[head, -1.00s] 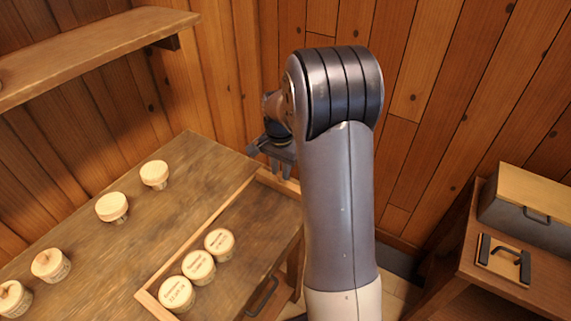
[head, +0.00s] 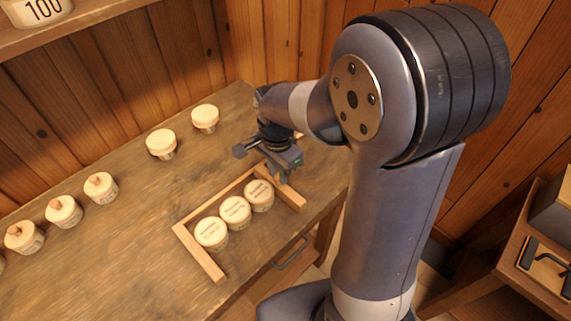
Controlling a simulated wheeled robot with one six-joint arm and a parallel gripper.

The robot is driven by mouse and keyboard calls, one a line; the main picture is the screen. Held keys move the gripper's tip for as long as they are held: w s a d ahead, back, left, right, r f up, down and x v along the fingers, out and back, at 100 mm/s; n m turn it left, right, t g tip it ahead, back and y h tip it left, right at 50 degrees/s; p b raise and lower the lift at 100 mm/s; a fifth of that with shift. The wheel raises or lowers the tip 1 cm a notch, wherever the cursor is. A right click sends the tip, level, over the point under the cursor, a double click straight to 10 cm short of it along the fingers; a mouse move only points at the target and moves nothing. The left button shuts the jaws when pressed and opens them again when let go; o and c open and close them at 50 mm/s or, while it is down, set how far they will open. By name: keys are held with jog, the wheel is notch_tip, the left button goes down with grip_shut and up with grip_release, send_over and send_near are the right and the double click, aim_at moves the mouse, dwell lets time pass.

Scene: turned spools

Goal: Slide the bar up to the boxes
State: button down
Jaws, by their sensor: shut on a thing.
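A short wooden bar (head: 293,197) lies across the right end of a low wooden frame on the bench. My gripper (head: 281,176) comes down over the bar's far part and is shut on it; the fingertips partly hide that end. Three round, pale-lidded boxes stand in a row inside the frame: a left one (head: 211,233), a middle one (head: 235,211) and a right one (head: 259,194). The bar is close beside the right box. I cannot tell whether they touch.
The frame has a back rail (head: 215,198) and a left end piece (head: 199,254). Several similar lidded containers, such as one (head: 205,118), stand along the back of the bench (head: 130,235). A shelf (head: 85,25) hangs at upper left. The bench between is clear.

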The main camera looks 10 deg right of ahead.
jog(key=c, duration=1.2)
grip_release()
jog(key=shift+c, duration=0.2)
jog(key=shift+r, duration=0.15)
notch_tip(320, 180, up, 11)
jog(key=shift+f, duration=0.2)
notch_tip(320, 180, down, 11)
jog(key=shift+r, duration=0.2)
jog(key=shift+w+d+f, duration=0.15)
jog(key=shift+d+f, duration=0.05)
jog(key=shift+d, duration=0.05)
jog(key=shift+w+d, duration=0.45)
jog(key=shift+d, duration=0.2)
